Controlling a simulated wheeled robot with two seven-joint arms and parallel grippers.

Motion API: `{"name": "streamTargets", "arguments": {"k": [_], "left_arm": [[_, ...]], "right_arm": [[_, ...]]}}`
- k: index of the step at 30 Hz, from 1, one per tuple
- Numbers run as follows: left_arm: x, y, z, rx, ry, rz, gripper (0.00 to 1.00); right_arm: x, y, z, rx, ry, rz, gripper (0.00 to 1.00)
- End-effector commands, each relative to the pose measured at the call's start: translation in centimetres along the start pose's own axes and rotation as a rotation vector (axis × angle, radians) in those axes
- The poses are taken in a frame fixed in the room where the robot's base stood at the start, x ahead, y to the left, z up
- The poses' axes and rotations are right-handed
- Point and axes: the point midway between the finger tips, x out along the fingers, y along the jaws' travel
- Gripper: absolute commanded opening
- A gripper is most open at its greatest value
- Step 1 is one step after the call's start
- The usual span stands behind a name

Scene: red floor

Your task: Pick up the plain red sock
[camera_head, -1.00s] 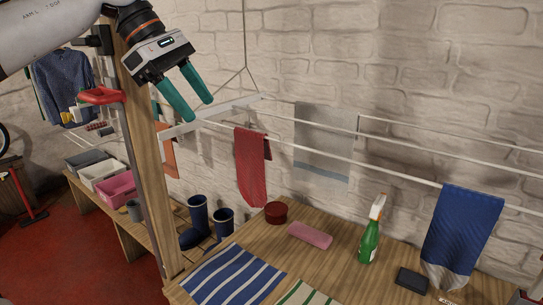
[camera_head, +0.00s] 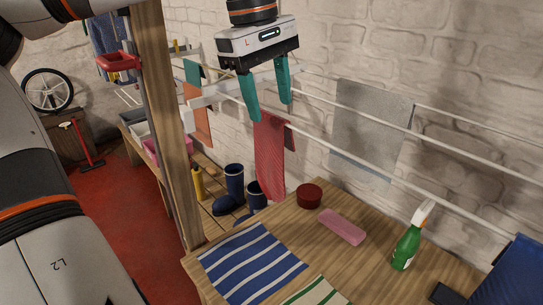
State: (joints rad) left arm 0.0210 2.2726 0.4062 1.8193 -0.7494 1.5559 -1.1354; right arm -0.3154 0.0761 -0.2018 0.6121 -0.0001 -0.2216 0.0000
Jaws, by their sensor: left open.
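A long red cloth (camera_head: 270,160), which looks like the red sock, hangs folded over a white line of the wall rack, left of a grey towel. My left gripper (camera_head: 269,107) is open, with its two teal fingers pointing down. Its fingertips show at the top of the red cloth, one on either side in the picture. I cannot tell whether they touch it or are in front of it. Nothing is held between the fingers. My right gripper is not in view.
The grey towel (camera_head: 370,127) hangs on the rack lines. Below stands a wooden table with a dark red bowl (camera_head: 309,196), a pink cloth (camera_head: 342,227), a green spray bottle (camera_head: 408,240) and a blue striped cloth (camera_head: 251,264). A wooden post (camera_head: 166,120) stands at left. Blue boots (camera_head: 232,187) are behind the table.

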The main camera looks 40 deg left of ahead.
Motion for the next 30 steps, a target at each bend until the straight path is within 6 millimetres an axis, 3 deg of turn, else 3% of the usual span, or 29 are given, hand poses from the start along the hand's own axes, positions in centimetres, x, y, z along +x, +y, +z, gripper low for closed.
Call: {"name": "streamTargets", "arguments": {"k": [7,12,19,29,30], "left_arm": [[3.2,0.6,-0.1,0.000,0.002,0.004,0.53],[4.9,0.6,0.0,-0.002,0.002,-0.001,0.53],[5.1,0.5,0.0,-0.003,0.001,-0.002,0.53],[5.0,0.5,0.0,-0.003,0.001,-0.002,0.01],[5.0,0.5,0.0,-0.003,0.001,-0.002,0.00]], "right_arm": [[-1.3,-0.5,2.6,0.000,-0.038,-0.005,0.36],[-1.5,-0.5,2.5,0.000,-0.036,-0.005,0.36],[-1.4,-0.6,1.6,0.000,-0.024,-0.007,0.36],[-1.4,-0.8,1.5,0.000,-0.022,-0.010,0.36],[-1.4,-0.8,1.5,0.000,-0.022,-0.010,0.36]]}}
